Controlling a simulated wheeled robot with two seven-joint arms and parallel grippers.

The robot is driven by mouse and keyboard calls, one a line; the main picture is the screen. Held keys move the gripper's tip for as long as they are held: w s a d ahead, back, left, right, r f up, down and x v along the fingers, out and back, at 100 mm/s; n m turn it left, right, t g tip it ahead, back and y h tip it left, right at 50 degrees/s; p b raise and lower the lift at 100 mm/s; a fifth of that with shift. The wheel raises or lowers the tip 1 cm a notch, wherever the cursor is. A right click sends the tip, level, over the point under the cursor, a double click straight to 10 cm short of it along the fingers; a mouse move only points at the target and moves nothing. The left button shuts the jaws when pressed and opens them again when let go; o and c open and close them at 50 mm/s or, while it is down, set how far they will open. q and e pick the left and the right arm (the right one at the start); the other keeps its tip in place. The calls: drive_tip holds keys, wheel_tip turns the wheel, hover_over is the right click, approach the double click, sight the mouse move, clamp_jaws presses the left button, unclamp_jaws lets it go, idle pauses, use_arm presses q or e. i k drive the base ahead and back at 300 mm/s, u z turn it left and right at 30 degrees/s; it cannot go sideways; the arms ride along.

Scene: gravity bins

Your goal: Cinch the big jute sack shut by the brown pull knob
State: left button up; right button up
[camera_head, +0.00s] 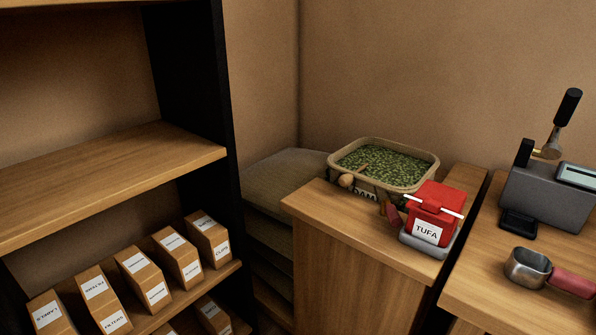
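A jute sack (365,191) with a wide tan rim stands behind the wooden counter's back edge. Its mouth is open, and green beans or pellets fill it nearly to the rim. Dark letters reading "DAM" show on its front, and the counter and a red bag hide its lower part. A brown rounded knob (346,181) sits at the sack's front left, just above the counter edge. Neither of my grippers is in view.
A red bag labelled "TUFA" (434,211) sits on a grey scale (427,244) on the counter. A metal scoop (528,268) and a grey machine (546,196) stand to the right. Labelled boxes fill the left shelf. Stacked sacks (284,182) lie behind. The counter's left part is clear.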

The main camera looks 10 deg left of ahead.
sight(345, 181)
drive_tip(key=k, duration=0.35)
drive_tip(key=u, duration=0.85)
drive_tip(key=i, duration=1.05)
drive_tip(key=z, duration=0.6)
